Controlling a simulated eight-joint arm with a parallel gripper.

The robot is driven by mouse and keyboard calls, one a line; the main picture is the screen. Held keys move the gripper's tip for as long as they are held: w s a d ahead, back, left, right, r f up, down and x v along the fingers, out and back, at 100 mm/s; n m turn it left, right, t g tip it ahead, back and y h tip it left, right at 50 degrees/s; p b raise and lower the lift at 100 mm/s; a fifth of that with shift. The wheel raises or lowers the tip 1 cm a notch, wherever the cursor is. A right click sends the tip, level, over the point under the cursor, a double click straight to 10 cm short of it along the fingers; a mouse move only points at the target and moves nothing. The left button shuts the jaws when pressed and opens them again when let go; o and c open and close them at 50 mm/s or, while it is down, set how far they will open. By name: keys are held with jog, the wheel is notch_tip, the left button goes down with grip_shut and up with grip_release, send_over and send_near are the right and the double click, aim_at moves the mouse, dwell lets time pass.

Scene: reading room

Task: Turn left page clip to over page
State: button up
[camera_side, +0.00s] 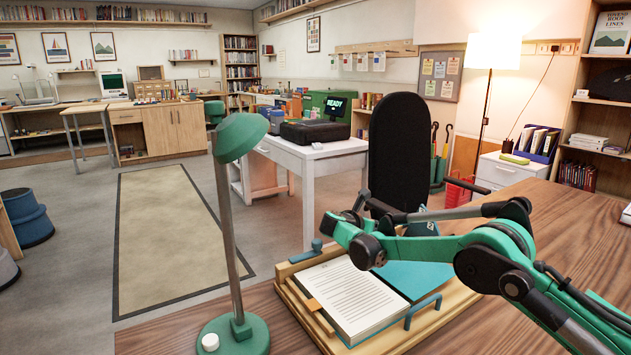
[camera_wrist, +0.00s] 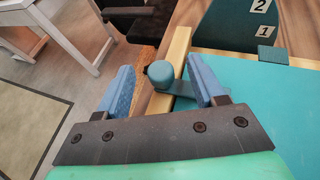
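An open book with a white lined page (camera_side: 350,297) and a teal sheet (camera_side: 415,277) lies on a wooden stand (camera_side: 440,315). A blue-grey page clip (camera_side: 316,246) sits at the stand's far left edge; another clip (camera_side: 424,308) is at the near right. In the wrist view, my gripper (camera_wrist: 160,66) is open. Its two blue fingers stand on either side of a clip's rounded knob (camera_wrist: 160,74), with gaps showing. That clip's flat bar runs right from the knob over the wooden edge. Which clip this is, I cannot tell for sure. The side view partly hides my fingers.
A green lamp (camera_side: 240,135) stands left of the stand on the table (camera_side: 200,338). A dark panel marked 1 and 2 (camera_wrist: 225,25) rises beyond the teal sheet. A black chair (camera_side: 396,150) and white desk (camera_side: 312,165) are behind. Open floor lies left.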

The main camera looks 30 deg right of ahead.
jog(key=shift+v, duration=2.8)
